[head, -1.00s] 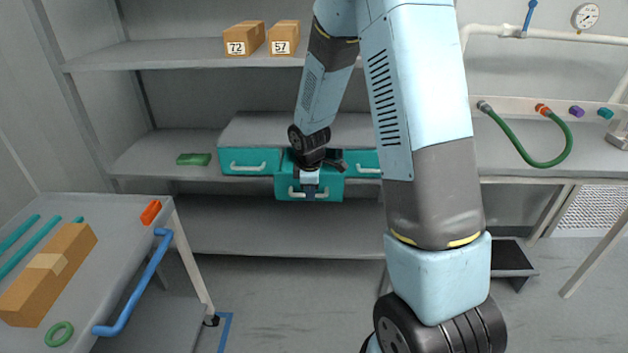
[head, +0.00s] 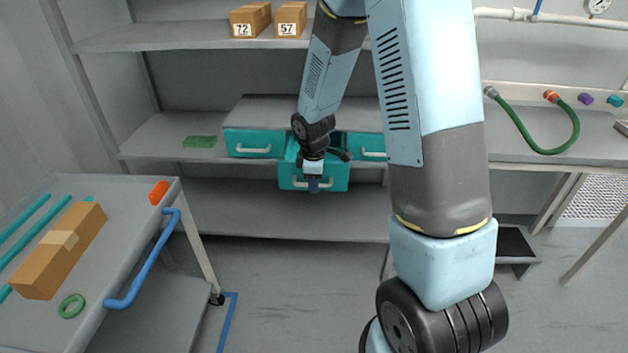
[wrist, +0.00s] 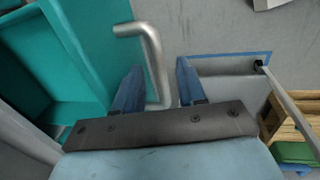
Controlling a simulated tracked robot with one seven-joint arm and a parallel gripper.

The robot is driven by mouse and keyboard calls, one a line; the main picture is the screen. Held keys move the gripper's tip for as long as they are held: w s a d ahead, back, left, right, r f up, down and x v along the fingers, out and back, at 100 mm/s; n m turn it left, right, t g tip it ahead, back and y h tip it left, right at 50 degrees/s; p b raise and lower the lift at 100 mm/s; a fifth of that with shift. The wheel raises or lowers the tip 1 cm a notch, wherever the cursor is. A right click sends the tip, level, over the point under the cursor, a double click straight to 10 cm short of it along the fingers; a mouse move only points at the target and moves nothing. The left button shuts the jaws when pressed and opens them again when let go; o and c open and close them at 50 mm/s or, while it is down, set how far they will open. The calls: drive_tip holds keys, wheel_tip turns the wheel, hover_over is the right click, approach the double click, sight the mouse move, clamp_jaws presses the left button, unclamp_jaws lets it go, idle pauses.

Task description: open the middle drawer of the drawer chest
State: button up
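The drawer chest (head: 292,107) stands on the middle shelf and has a grey top and three teal drawers side by side. The middle drawer (head: 336,177) stands pulled well out, past the left drawer (head: 240,138) and the right drawer (head: 372,142), which look closed. My gripper (head: 313,187) is at the front of the middle drawer, at its pale bar handle (head: 298,183). In the wrist view the handle (wrist: 155,60) lies between the two blue fingers of my gripper (wrist: 160,88), with visible gaps beside it. The drawer's interior is mostly hidden by my arm.
A grey cart (head: 150,206) with a blue handle (head: 150,262) stands at the left, holding a brown box (head: 62,250), a green ring (head: 72,306) and an orange block (head: 159,192). A green flat piece (head: 200,141) lies left of the chest. Floor before the shelf is clear.

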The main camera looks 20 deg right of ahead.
drive_tip(key=shift+r, duration=0.1)
wheel_tip(320, 180, up, 13)
drive_tip(key=s, duration=0.2)
drive_tip(key=shift+s+a, duration=0.3)
drive_tip(key=shift+a, duration=0.1)
drive_tip(key=shift+r, duration=0.15)
drive_tip(key=s+d+r+m+t, duration=0.1)
drive_tip(key=s+d+r+m, duration=0.1)
drive_tip(key=s+r+m, duration=0.5)
drive_tip(key=s+d+r+m+t, duration=0.2)
drive_tip(key=s+r+m, duration=0.5)
drive_tip(key=s, duration=0.9)
wheel_tip(320, 180, up, 3)
drive_tip(key=shift+s+d+r+t+y, duration=0.1)
drive_tip(key=shift+s+d+t+y, duration=0.25)
drive_tip(key=shift+d, duration=0.5)
